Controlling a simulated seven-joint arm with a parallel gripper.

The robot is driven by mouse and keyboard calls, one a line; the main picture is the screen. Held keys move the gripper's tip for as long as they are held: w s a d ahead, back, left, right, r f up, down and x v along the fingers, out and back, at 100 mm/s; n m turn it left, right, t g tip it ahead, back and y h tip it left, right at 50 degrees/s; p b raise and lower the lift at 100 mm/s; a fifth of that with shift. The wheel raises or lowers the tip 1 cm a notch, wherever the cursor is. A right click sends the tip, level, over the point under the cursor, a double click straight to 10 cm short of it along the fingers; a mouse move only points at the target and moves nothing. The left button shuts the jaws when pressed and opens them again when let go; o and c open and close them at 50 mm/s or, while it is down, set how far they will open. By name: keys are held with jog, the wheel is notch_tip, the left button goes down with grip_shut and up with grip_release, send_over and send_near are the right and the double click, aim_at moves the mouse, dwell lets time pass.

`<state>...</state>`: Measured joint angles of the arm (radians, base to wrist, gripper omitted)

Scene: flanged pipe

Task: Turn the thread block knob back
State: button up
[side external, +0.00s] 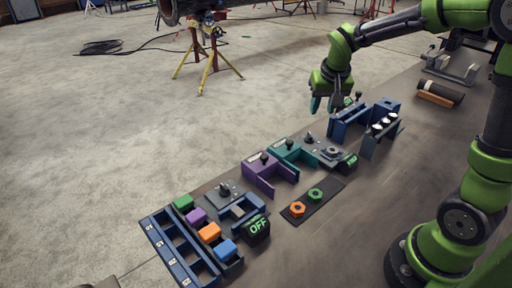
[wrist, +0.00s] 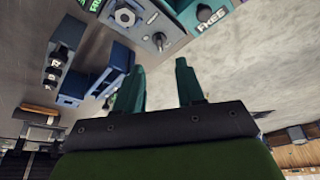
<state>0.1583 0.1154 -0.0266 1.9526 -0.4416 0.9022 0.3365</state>
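A grey block (side external: 322,147) with a hex nut (side external: 332,152) and a small dark knob (side external: 308,137) looks like the thread block; a dark sign with green letters (side external: 348,162) stands at its near end. In the wrist view the block's knob (wrist: 158,40) and nut (wrist: 125,17) show at the top. My gripper (side external: 322,104) hangs above and beyond the row of blocks, apart from the knob. In the wrist view my gripper (wrist: 161,80) has its two teal fingers spread with nothing between them.
A teal block (side external: 287,152) and a purple block (side external: 268,170) stand left of it. A blue block (side external: 350,118) with a knob stands right, near my gripper. A black mat (side external: 320,205) holds two nuts. An OFF sign (side external: 258,228) is at the near left. The right tabletop is mostly clear.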

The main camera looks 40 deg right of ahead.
jog(key=w+d+r, duration=0.1)
jog(key=w, duration=0.1)
send_near(310, 134)
jog(key=shift+m+h, duration=0.3)
jog(key=shift+m, duration=0.1)
jog(key=x, duration=0.8)
jog(key=shift+a+f, duration=0.2)
jog(key=shift+f, duration=0.1)
jog(key=shift+c, duration=0.4)
grip_shut()
